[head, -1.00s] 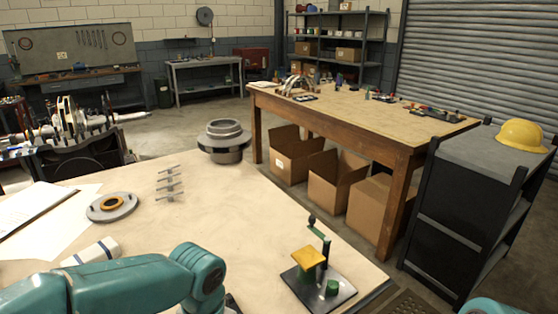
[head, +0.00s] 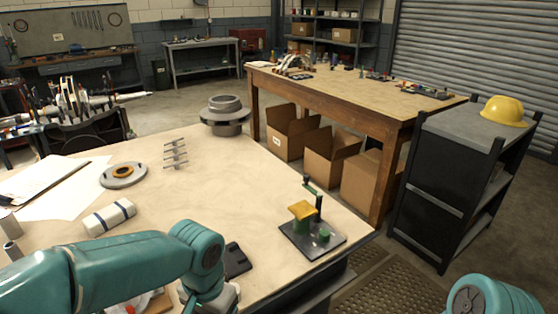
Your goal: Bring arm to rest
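My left arm (head: 130,262) comes in from the left as a teal link over the near side of the wooden-topped bench (head: 240,180). It bends at a rounded teal joint and runs down past the bottom edge. A pale part of this arm shows below the joint, but no gripper fingers are visible. My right arm (head: 490,298) shows only as a teal joint in the bottom right corner, off the bench. Its gripper is out of view. I cannot see whether either gripper holds anything.
On the bench are a black-based fixture (head: 312,238) with a yellow pad, a grey flanged casing (head: 225,115), a disc with a brass ring (head: 123,175), several bolts (head: 175,155), a striped roll (head: 109,217) and a dark flat item (head: 236,262). The bench middle is clear.

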